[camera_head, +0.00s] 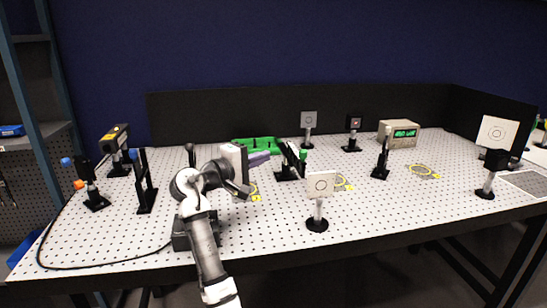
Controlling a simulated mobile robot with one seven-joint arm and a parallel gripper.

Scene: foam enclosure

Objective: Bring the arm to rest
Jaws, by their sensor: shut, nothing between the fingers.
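My arm rises from the table's front edge, left of centre, and bends at a white elbow over the perforated table. My gripper (262,157) is at the arm's far end, beside the pale hand body, and points right. It looks shut and empty, above the table and in front of a green part (257,145). A dark angled mount (291,160) stands close to its right. The exact gap between the fingertips and these parts is too small to tell.
The perforated table (260,222) carries a white target card (321,186) at the front, posts (146,182) and a yellow-black device (115,137) at left, and a meter box (399,133) at back right. A dark cable (110,263) runs along the front left. Bare table lies at right centre.

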